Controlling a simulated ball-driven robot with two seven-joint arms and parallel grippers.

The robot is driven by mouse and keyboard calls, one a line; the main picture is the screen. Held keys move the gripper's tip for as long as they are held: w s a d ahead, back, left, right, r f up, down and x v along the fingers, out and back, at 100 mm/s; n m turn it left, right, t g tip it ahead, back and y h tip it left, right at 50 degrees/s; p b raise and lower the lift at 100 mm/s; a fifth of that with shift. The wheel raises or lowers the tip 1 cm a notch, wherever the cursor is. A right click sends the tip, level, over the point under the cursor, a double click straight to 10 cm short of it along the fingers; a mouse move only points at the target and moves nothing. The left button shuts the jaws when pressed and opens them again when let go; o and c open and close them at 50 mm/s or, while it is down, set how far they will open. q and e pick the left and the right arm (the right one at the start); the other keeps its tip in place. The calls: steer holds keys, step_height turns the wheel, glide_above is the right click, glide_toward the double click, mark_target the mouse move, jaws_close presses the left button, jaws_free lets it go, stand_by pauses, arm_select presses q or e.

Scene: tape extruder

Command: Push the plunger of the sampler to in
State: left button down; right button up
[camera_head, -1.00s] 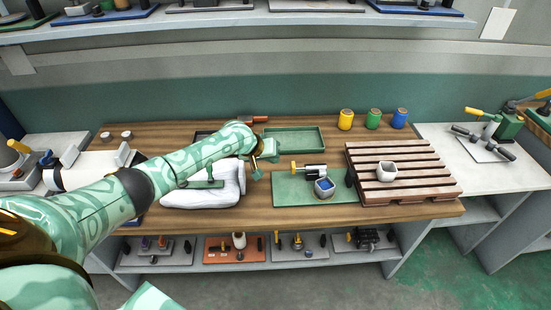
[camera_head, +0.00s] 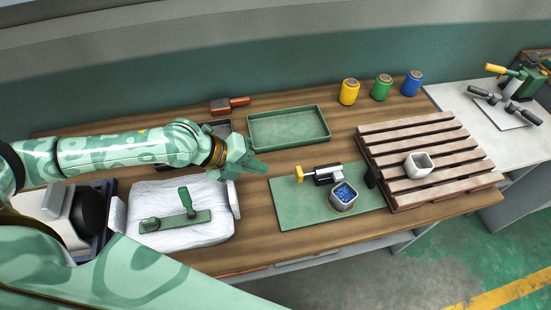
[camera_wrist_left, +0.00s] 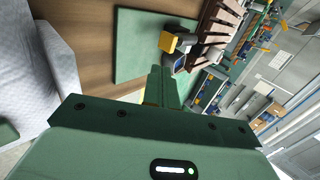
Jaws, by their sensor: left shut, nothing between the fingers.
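The sampler (camera_head: 326,174) lies on its side on a green mat (camera_head: 286,208), with a dark and pale barrel. Its yellow plunger end (camera_head: 300,174) points left, with a short length showing outside the barrel. A grey cup with blue contents (camera_head: 343,197) stands just in front of the sampler. My left gripper (camera_head: 262,167) is shut and empty, left of the plunger and apart from it, its fingers pointing right. My right gripper is not in view.
A slatted wooden pallet (camera_head: 408,140) with a white cup (camera_head: 418,165) stands to the right. A green tray (camera_head: 290,144) lies behind. Yellow, green and blue jars (camera_head: 382,87) stand at the back. A white cushion (camera_head: 213,230) with a green tool lies at front left.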

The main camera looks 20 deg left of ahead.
mark_target(298, 178)
arm_select(q)
steer(key=b+x, duration=0.1)
steer(key=x, duration=0.7)
steer(key=shift+w+d+f, duration=0.2)
steer(key=shift+f, duration=0.1)
steer(key=shift+w+d+f+b, duration=0.2)
steer(key=shift+d+f+b, duration=0.1)
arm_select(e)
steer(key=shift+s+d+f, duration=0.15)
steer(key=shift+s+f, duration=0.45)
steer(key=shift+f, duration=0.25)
arm_select(q)
steer(key=shift+w+d, duration=0.3)
steer(key=shift+d, duration=0.2)
steer(key=shift+r, duration=0.15)
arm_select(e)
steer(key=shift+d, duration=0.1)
